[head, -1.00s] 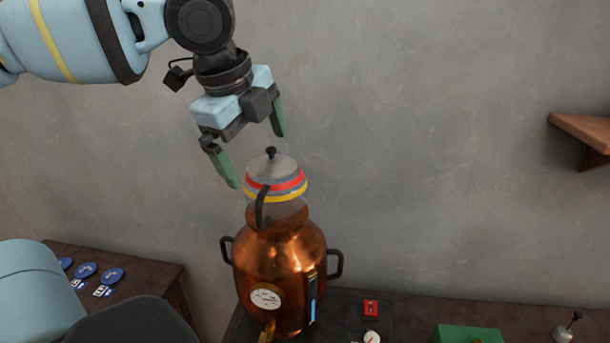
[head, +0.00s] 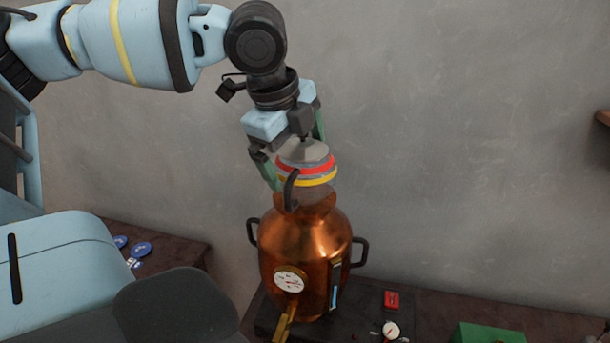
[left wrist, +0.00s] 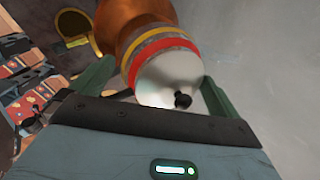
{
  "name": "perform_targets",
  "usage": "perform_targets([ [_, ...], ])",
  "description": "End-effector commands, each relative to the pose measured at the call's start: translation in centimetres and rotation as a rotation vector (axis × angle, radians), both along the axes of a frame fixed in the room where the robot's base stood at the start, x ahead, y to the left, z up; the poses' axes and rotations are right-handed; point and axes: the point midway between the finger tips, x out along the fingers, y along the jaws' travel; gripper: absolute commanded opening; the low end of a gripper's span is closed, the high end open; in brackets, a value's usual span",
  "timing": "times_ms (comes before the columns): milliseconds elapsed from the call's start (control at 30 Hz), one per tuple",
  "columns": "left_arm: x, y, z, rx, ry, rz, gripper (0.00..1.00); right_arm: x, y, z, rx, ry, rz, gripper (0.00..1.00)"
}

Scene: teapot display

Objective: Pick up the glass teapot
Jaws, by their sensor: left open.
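The glass teapot (head: 318,177) sits on top of a copper urn (head: 305,245). It has red and yellow bands, a grey lid with a dark knob and a dark handle on its near side. My left gripper (head: 297,161) is open above it, with its green fingers on either side of the lid and upper body. In the left wrist view the teapot (left wrist: 165,68) lies between the two open fingers (left wrist: 152,88), lid toward the camera. I cannot tell whether the fingers touch it. My right gripper is not in view.
The urn has side handles, a gauge (head: 290,281) and a brass tap (head: 285,322), and stands on a dark base. A red switch box (head: 391,300) and a green box (head: 487,334) are to its right. Blue round badges (head: 141,249) lie on the table at left.

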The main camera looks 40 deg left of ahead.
Motion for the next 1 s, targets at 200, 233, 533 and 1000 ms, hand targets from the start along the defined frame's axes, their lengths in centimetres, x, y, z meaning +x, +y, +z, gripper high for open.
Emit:
perform_targets([
  [200,0.7,0.0,-2.1,-0.001,0.000,0.001,1.00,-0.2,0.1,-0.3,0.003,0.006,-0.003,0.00],
  [233,0.8,0.1,-2.1,0.000,0.000,0.001,1.00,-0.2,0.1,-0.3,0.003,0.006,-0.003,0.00],
  [533,0.8,0.1,-2.1,0.000,-0.002,0.001,0.90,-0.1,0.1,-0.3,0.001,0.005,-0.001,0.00],
  [1000,0.8,0.1,-1.8,0.000,-0.005,0.001,0.58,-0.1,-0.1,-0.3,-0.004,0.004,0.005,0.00],
])
